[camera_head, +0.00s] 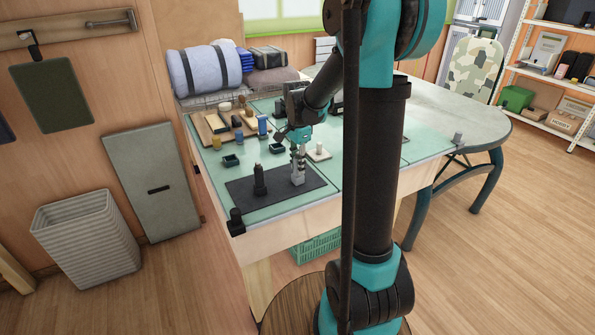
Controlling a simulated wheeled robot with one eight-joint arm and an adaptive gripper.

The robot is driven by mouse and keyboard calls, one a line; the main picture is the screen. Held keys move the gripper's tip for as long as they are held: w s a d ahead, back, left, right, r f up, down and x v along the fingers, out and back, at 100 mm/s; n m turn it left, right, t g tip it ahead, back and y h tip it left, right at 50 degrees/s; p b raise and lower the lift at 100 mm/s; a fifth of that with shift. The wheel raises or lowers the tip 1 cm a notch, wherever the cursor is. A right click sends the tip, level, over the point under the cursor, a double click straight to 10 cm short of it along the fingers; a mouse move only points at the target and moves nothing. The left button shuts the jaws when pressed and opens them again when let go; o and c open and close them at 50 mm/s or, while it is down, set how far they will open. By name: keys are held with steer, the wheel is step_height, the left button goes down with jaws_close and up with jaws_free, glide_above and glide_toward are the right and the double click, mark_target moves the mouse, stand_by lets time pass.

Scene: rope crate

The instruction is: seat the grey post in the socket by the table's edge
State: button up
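A light grey upright piece (298,178), which looks like the grey post, stands over the dark mat (282,196). My gripper (298,164) points down right at its top; the two overlap, and I cannot tell whether the fingers are closed on it. A dark upright post with a wide base (260,181) stands on the mat to the left. A black fitting (237,219) sits at the table's near left corner, and a small grey cylinder (457,139) sits at its right edge. I cannot tell which of these is the socket.
The green tabletop (252,213) carries dark green small boxes (232,160), a blue cylinder (262,126) and a wooden tray (207,132) behind the mat. A white piece (319,152) stands right of my gripper. My arm hides much of the table's right half.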

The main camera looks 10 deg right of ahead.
jaws_close()
steer(key=shift+r, duration=0.65)
steer(key=shift+r, duration=0.3)
steer(key=shift+r, duration=0.2)
steer(key=shift+r, duration=2.35)
